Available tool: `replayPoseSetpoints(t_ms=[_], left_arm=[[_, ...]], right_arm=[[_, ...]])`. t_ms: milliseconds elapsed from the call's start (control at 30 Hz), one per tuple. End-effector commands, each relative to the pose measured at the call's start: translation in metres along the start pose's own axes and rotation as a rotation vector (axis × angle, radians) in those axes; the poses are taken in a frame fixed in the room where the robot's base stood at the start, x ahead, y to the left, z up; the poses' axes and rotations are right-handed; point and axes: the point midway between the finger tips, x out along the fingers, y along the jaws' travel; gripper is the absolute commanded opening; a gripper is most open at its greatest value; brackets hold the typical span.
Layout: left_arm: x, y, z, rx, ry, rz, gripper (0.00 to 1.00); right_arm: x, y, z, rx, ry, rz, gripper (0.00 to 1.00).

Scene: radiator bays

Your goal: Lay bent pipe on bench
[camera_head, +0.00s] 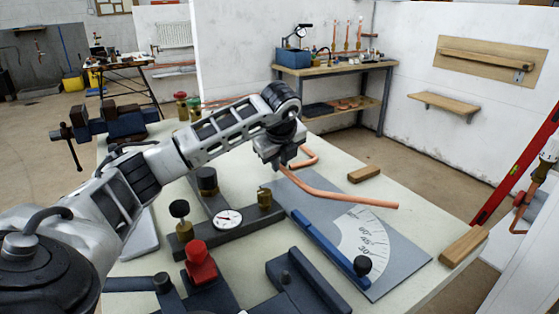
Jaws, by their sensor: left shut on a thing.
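A bent copper pipe (345,198) is held above the near bench (405,195). Its longer leg reaches to the right over a grey angle plate, and its shorter bent end shows behind the gripper. My left gripper (283,163) is shut on the pipe near its left end. The jaws are partly hidden by the wrist. I cannot tell exactly how high the pipe is above the bench. My right gripper is not in view.
An angle plate (400,264) with a blue bar lies below the pipe. A dial gauge fixture (229,218) stands left of it. Wooden blocks (364,174) lie at the bench's right side. A blue vise (115,122) is at the back left.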

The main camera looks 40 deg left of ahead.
Motion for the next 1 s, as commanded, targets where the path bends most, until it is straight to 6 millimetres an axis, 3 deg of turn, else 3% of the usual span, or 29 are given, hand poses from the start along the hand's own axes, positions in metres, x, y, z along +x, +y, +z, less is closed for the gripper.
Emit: replayPoseSetpoints(t_ms=[1000], left_arm=[[0.012,0.004,-0.005,-0.007,0.0,-0.013,0.0]], right_arm=[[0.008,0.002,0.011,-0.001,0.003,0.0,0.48]])
